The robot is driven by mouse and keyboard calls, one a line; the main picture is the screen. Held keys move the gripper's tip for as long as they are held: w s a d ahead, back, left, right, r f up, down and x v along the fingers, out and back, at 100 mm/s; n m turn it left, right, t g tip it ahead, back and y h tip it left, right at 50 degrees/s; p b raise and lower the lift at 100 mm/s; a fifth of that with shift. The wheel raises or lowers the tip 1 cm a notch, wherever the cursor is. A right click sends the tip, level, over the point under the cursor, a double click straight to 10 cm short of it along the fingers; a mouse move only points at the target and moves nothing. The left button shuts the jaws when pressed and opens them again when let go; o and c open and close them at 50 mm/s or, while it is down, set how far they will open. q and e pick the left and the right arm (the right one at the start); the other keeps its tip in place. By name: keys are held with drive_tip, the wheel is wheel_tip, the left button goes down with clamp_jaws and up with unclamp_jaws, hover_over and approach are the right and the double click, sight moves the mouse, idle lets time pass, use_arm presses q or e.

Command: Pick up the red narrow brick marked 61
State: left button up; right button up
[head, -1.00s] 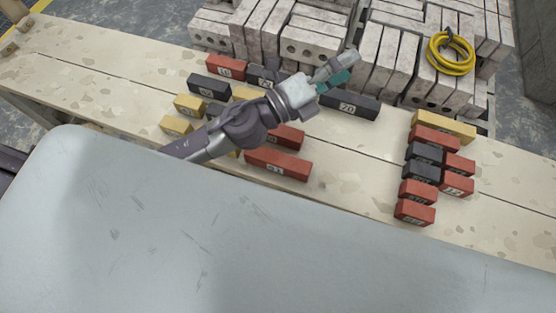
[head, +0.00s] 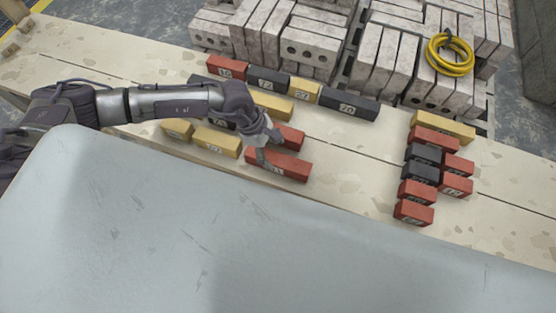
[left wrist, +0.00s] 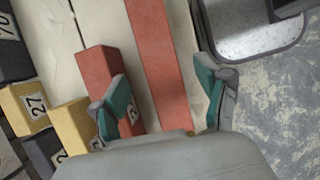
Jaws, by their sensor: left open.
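A long red narrow brick (head: 294,172) lies near the front edge of the table in the head view. Its number label is partly covered by my gripper, and I cannot read it surely as 61. A shorter red brick (head: 291,138) lies just behind it. My left gripper (head: 268,146) is open above these two bricks, reaching in from the left. In the left wrist view the long red brick (left wrist: 153,55) runs between the open fingers, and the shorter red brick (left wrist: 97,75) lies left of it, partly behind the left finger. My right gripper is out of view.
Yellow, black and red bricks lie left of and behind the gripper, including a black brick marked 20 (head: 349,104). A cluster of red, black and yellow bricks (head: 416,213) is at the right. Grey block stacks (head: 310,45) and a yellow hose (head: 450,55) stand behind. Bare table lies between.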

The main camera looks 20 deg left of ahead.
sight(278, 158)
use_arm(q)
drive_tip(key=shift+p+x, duration=0.45)
drive_tip(key=shift+x, duration=2.95)
clamp_jaws()
drive_tip(key=shift+d+r, duration=0.1)
